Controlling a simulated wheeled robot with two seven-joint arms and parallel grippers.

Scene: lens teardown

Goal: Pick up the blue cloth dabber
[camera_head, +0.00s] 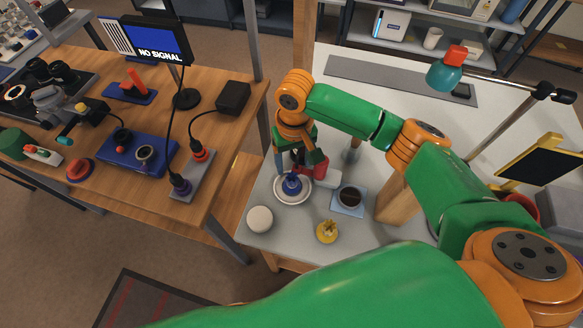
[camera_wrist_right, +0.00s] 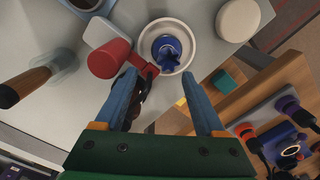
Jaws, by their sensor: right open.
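The blue cloth dabber (camera_head: 292,185) stands in a round white dish (camera_head: 305,199) near the left side of the white table. In the right wrist view the dabber (camera_wrist_right: 166,52) is in the dish (camera_wrist_right: 205,52), just beyond the fingertips. My right gripper (camera_head: 291,166) is above and close to the dish; its blue fingers are open (camera_wrist_right: 158,77) with nothing held between them. The dabber lies roughly in line with the gap, slightly right of its middle. My left gripper is not in view.
A round white puck (camera_head: 260,219), a yellow item (camera_head: 327,232) and a dark cup on a blue pad (camera_head: 350,199) stand nearby. A wooden workbench (camera_head: 225,125) is to the left.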

